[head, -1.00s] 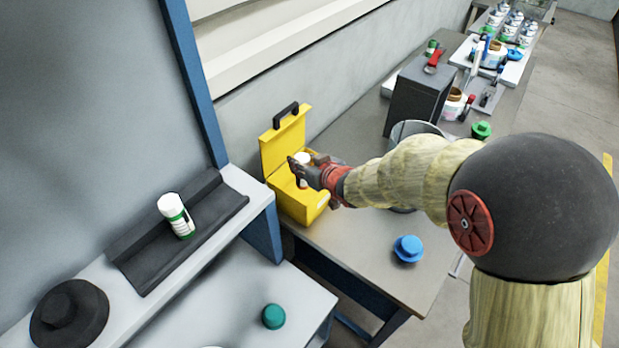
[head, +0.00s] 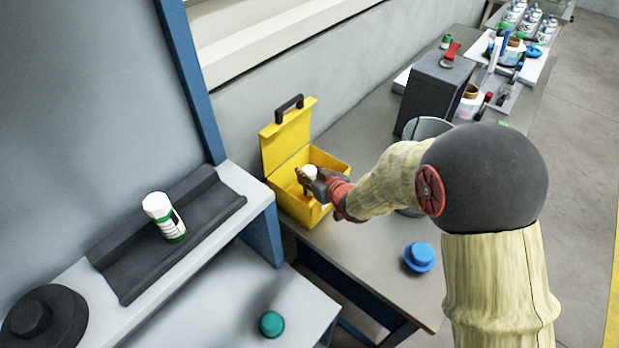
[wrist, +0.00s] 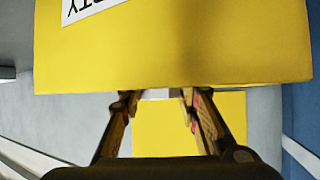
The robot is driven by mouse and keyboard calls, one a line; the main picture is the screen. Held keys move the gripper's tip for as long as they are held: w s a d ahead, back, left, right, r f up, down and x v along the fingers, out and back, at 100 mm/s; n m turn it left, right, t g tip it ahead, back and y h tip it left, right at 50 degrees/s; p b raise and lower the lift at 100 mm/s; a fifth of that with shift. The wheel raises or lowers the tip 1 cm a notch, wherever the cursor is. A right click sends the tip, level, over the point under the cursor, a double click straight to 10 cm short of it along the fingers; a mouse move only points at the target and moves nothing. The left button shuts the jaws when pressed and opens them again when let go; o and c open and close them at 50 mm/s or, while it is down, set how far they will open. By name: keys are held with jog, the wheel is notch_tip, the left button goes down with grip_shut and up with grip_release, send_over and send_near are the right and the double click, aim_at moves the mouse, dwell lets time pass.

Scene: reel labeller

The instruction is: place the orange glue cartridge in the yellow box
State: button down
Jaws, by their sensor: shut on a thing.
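The yellow box (head: 283,203) stands on the grey bench with its lid raised at the back. My gripper (head: 308,183) is at the open box, at its right side. It is shut on a slim cartridge with a white end (head: 309,172); its body is mostly hidden by the fingers, and I cannot clearly see orange on it. In the wrist view, a yellow panel of the box (wrist: 180,45) with a white label covers the upper part. My fingers (wrist: 160,105) reach its lower edge, with a small white part between them. I cannot tell whether the cartridge touches the box floor.
A blue knob-like piece (head: 419,257) lies on the bench front. A grey bin (head: 430,127) and dark block (head: 433,95) stand behind my arm. A white-green bottle (head: 164,218) lies in a dark cradle on the left shelf. A teal cap (head: 271,324) sits below.

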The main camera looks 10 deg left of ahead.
jog(key=shift+f, duration=0.6)
jog(key=shift+f, duration=0.15)
jog(key=c, duration=1.3)
grip_release()
jog(key=shift+r, duration=0.25)
jog(key=shift+p+v, duration=1.15)
jog(key=shift+v, duration=4.8)
